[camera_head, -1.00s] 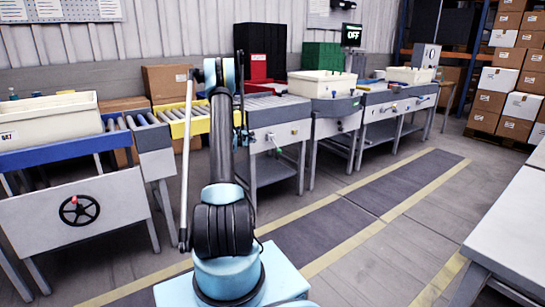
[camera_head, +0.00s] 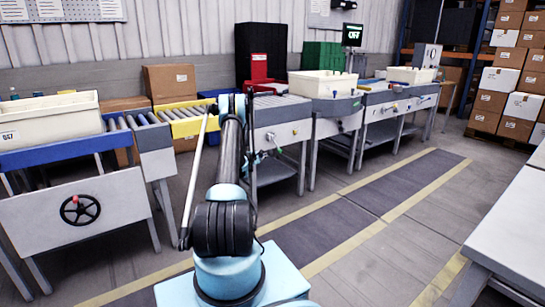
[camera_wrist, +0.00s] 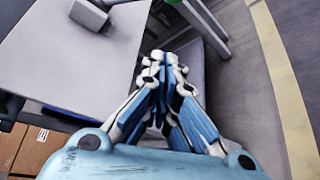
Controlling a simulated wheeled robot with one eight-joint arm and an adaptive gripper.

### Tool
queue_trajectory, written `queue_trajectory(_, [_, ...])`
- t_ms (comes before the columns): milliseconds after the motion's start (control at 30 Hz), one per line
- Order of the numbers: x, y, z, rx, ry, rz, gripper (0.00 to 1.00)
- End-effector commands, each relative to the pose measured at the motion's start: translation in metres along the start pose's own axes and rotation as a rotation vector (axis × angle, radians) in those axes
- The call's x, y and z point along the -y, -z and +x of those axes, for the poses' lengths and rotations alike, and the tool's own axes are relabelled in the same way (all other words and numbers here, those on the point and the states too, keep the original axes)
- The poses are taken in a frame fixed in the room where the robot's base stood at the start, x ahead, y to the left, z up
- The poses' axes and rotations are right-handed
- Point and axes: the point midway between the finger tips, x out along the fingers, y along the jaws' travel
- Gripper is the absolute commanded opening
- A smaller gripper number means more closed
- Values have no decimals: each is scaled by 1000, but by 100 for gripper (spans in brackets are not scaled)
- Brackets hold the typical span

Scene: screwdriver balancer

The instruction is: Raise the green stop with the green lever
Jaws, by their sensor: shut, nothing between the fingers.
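My gripper (camera_wrist: 157,70) is shut and empty, its blue and white fingers drawn together in the middle of the wrist view. In the head view my gripper (camera_head: 264,155) is small and dark, in front of the grey front panel of the roller table. I cannot make out the green stop in either view.
The roller table (camera_head: 290,122) carries a cream bin (camera_head: 322,84) at its right. A table with a black handwheel (camera_head: 80,210) stands at the left. A grey table edge (camera_head: 505,235) is at the right. The striped floor lane between is clear.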

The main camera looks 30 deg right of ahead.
Motion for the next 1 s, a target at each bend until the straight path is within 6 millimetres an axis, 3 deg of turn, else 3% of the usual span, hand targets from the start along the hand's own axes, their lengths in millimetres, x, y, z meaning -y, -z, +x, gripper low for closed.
queue_trajectory(167, [0, 0, 10, 1, 1, 0, 0])
queue_trajectory(500, [0, 0, 64, 1, 1, 1, 0])
queue_trajectory(800, [0, 0, 100, 0, 0, 1, 0])
queue_trajectory(1000, [0, -19, 94, 1, 0, 1, 0])
